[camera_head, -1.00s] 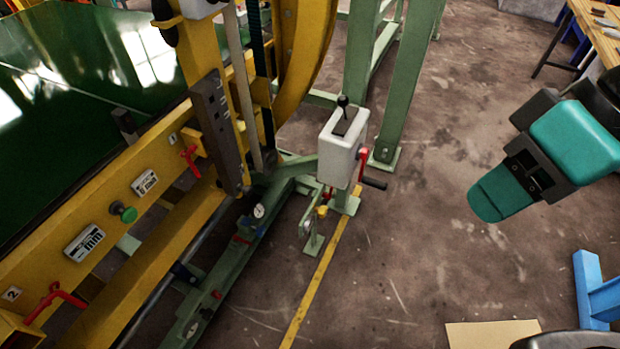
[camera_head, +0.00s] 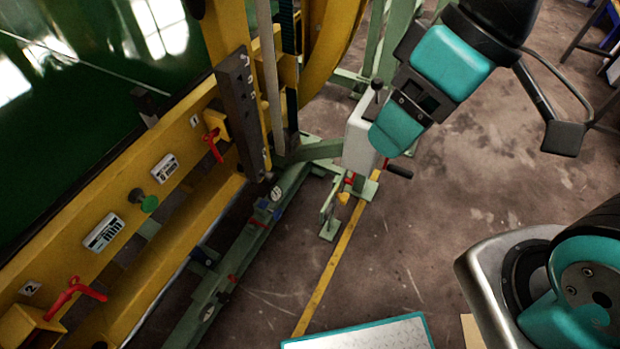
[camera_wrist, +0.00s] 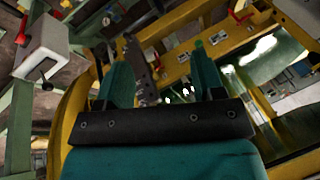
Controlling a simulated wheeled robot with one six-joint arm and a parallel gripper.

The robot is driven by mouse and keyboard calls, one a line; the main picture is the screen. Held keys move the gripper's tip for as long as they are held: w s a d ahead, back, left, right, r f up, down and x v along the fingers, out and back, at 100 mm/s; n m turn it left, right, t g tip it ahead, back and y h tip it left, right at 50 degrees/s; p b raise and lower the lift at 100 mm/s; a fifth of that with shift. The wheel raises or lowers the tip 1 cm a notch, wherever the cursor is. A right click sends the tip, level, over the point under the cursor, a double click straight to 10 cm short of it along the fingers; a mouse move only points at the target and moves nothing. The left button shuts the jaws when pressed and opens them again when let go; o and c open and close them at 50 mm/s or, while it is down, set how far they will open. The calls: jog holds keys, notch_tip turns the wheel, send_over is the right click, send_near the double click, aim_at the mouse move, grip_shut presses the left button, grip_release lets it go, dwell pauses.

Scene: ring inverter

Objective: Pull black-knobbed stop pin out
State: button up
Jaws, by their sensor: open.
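My gripper (camera_head: 397,137) is at upper centre-right in the head view, seen from the side, in front of the grey control box. In the wrist view, the two teal fingers of my gripper (camera_wrist: 160,82) are spread apart with nothing held between them. A dark numbered plate (camera_head: 240,115) stands on the yellow frame, left of my gripper and apart from it. A black knob (camera_head: 195,8) is cut off by the top edge of the head view. I cannot tell whether it belongs to the stop pin. No pin shaft is clear.
The grey box (camera_head: 360,140) has a black-balled lever (camera_head: 377,85) and a crank (camera_head: 398,170). A teal-edged panel (camera_head: 365,334) is at the bottom. Open floor (camera_head: 480,190) lies right.

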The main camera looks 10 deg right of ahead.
jog(key=w+a+f+n+y+b, duration=0.1)
jog(key=w+a+f+y+b, duration=0.15)
jog(key=f+b, duration=0.4)
jog(key=w+a+f+n+y+b, duration=0.1)
jog(key=w+f+b, duration=0.25)
jog(key=f, duration=0.55)
jog(key=m+t+y+b, duration=0.1)
jog(key=t+y+b, duration=0.45)
jog(key=b, duration=1.35)
send_near(275, 176)
jog(key=shift+t+h, duration=0.75)
jog(key=shift+h, duration=0.05)
jog(key=x, duration=0.7)
jog(key=s+x, duration=0.1)
jog(key=x, duration=0.2)
jog(key=shift+a+r, duration=0.1)
jog(key=shift+a, duration=0.45)
jog(key=c, duration=1)
jog(key=shift+s+d+b, duration=1)
jog(key=shift+d+b, duration=0.05)
jog(key=shift+d, duration=0.3)
jog(key=shift+s+d+b, duration=1)
jog(key=shift+d, duration=0.3)
jog(key=shift+s+d+b, duration=1)
jog(key=shift+d+b, duration=0.05)
jog(key=shift+d, duration=0.3)
